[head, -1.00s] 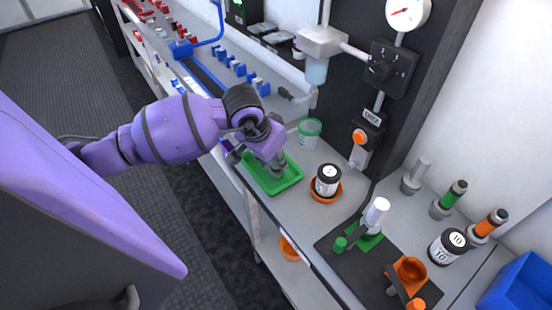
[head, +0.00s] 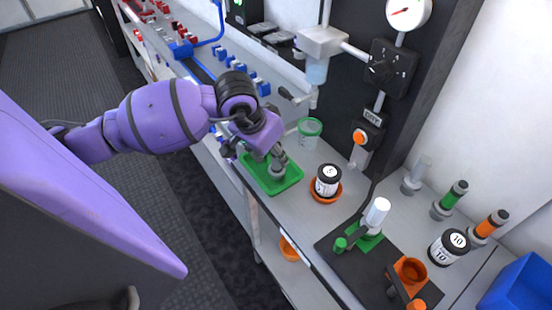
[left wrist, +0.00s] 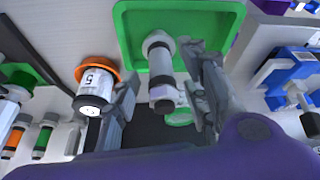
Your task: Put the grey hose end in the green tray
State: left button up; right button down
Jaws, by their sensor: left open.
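The green tray (head: 291,181) lies on the grey bench, and it also shows at the top of the left wrist view (left wrist: 130,35). The grey hose end (left wrist: 160,65) is a short grey cylinder with collars. It appears to stand upright on the tray floor; in the head view it shows beside my fingers (head: 278,170). My left gripper (left wrist: 165,92) is open, with a finger on each side of the hose end and a visible gap on the left. Contact on the right side is hard to tell. My right gripper is not in view.
A black-capped container (head: 328,180) in an orange dish stands just right of the tray. A clear green-rimmed cup (head: 310,133) stands behind it. Farther right are a black mat (head: 349,263), several upright hose ends and a blue bin (head: 522,285).

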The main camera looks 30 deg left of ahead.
pick_arm(q)
jog(key=v, duration=0.8)
jog(key=shift+r, duration=0.25)
